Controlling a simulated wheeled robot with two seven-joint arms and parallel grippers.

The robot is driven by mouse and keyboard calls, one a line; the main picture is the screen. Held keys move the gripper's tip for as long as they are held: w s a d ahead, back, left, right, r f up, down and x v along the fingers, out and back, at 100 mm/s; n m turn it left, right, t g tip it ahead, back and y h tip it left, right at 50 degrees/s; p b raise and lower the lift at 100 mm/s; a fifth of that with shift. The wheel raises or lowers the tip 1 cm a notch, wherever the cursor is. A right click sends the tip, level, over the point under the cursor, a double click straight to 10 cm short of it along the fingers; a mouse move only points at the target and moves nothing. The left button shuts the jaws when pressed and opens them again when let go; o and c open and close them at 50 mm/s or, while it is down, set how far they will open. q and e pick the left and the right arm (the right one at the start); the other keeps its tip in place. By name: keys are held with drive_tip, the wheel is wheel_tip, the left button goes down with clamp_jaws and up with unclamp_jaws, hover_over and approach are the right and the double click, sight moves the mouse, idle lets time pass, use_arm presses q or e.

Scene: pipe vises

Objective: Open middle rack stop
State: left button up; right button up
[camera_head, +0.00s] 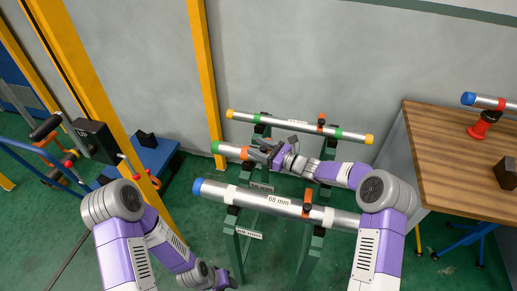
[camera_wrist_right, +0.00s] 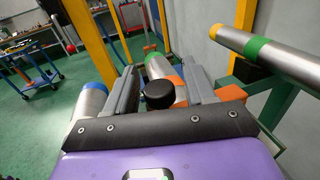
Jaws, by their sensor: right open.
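The green rack holds three pipes. The middle pipe (camera_head: 228,149), with a green end, is partly hidden by my right gripper and arm. Its stop (camera_head: 245,152) shows as a small orange part by the gripper. My right gripper (camera_head: 268,153) is over the middle pipe. In the right wrist view its grey fingers (camera_wrist_right: 160,88) are apart, one on each side of a round black knob (camera_wrist_right: 158,95). Orange parts (camera_wrist_right: 231,93) show beside and behind the knob. I cannot tell whether the fingers touch it. My left gripper (camera_head: 217,278) is low near the bottom edge; its fingers are unclear.
The front pipe (camera_head: 255,198), blue-ended and marked 68 mm, has an orange stop (camera_head: 307,203). A wooden workbench (camera_head: 445,165) stands at right, yellow posts (camera_head: 205,75) at left. Green floor lies left of the rack.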

drive_tip(key=shift+w+a, duration=0.1)
drive_tip(key=shift+a, duration=0.05)
drive_tip(key=shift+c, duration=0.4)
clamp_jaws()
